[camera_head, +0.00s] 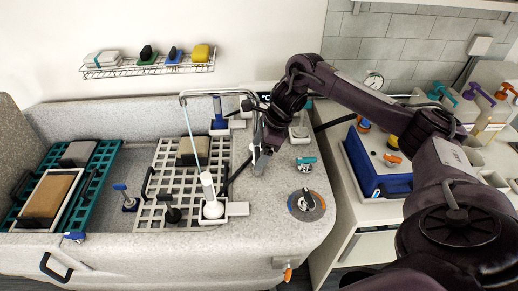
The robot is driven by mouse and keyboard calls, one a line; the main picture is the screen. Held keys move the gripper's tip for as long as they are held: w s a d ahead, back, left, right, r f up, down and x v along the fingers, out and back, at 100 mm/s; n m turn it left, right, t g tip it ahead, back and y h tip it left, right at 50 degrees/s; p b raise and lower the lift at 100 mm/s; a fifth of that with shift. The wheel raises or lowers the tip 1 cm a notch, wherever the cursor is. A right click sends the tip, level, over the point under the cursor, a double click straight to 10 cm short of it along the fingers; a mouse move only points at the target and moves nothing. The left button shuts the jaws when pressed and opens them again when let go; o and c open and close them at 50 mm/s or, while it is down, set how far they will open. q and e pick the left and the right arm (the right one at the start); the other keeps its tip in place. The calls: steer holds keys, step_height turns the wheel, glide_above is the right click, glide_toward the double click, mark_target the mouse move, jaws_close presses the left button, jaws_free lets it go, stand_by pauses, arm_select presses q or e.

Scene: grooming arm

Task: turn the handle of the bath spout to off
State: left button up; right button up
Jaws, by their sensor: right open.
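The bath spout (215,93) is a thin grey pipe that bends over the tub. A pale blue stream runs down from its tip to near a white upright piece in the tub. A round dial with a black lever handle (308,199) and an orange and blue rim sits on the tub's right ledge. A smaller teal-topped handle (306,160) stands behind it. I cannot tell for certain which handle works the spout. My right gripper (259,163) is open, pointing down left of both handles and apart from them. My left gripper is not in view.
A white grid rack (168,185) and a teal rack (101,165) stand in the tub. A wire shelf (150,68) holds small blocks on the wall. A blue box (385,180) stands on the right counter. The ledge in front of the dial is clear.

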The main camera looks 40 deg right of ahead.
steer(key=shift+s, duration=0.15)
steer(key=c, duration=1)
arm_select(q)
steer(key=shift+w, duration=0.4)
